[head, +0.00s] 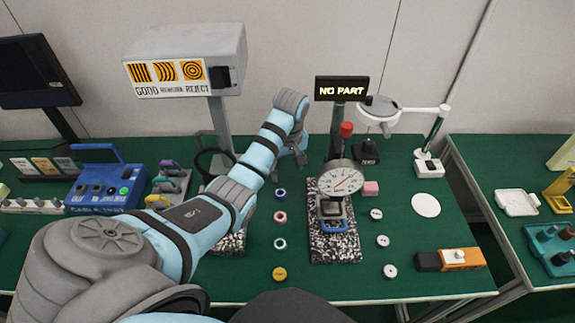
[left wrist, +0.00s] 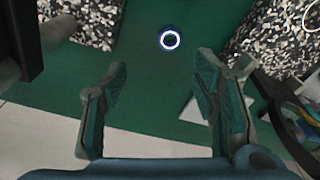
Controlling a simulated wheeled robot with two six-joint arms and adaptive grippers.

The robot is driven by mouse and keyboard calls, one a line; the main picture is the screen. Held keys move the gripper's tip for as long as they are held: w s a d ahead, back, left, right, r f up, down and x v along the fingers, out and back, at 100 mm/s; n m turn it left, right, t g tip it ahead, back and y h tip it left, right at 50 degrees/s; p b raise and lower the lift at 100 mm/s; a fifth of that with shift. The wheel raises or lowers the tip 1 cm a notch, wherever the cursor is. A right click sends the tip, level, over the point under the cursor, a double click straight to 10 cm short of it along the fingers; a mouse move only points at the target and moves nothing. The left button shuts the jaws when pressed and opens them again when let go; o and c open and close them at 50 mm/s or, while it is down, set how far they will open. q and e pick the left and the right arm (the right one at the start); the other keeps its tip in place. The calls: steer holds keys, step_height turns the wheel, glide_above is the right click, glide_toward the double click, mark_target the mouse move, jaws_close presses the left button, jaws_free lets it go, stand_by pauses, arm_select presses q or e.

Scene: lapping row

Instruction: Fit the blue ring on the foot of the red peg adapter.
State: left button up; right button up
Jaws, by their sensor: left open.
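A blue ring (head: 280,193) with a pale centre lies on the green bench, farthest back in a short column of small round parts. In the left wrist view the blue ring (left wrist: 164,34) lies beyond the fingertips, between two speckled bases. My left gripper (head: 301,165) is above the bench behind the ring, partly hidden by its own wrist. In its wrist view the left gripper (left wrist: 162,68) is open and empty, clear of the ring. A red cylinder (head: 346,129) stands behind the dial gauge; I cannot tell whether it is the peg adapter. My right gripper is out of view.
The dial gauge (head: 340,180) stands on a speckled base right of the ring. A pinkish-red ring (head: 280,217), a teal ring (head: 280,243) and a yellow disc (head: 280,273) lie in front of it. White discs (head: 382,241) lie right of the gauge.

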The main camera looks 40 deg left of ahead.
arm_select(q)
steer(key=b, duration=0.1)
glide_above(281, 190)
steer(key=s+d, duration=0.1)
steer(key=s, duration=0.1)
step_height(281, 190, down, 5)
steer(key=shift+f, duration=0.15)
steer(key=f, duration=0.2)
steer(key=f+b, duration=0.1)
steer(key=f, duration=0.1)
steer(key=w+f+b, duration=0.1)
steer(key=f, duration=0.1)
steer(key=shift+a, duration=0.15)
steer(key=shift+s+r, duration=0.1)
steer(key=shift+r, duration=0.05)
steer(key=shift+c, duration=0.8)
steer(key=c, duration=1)
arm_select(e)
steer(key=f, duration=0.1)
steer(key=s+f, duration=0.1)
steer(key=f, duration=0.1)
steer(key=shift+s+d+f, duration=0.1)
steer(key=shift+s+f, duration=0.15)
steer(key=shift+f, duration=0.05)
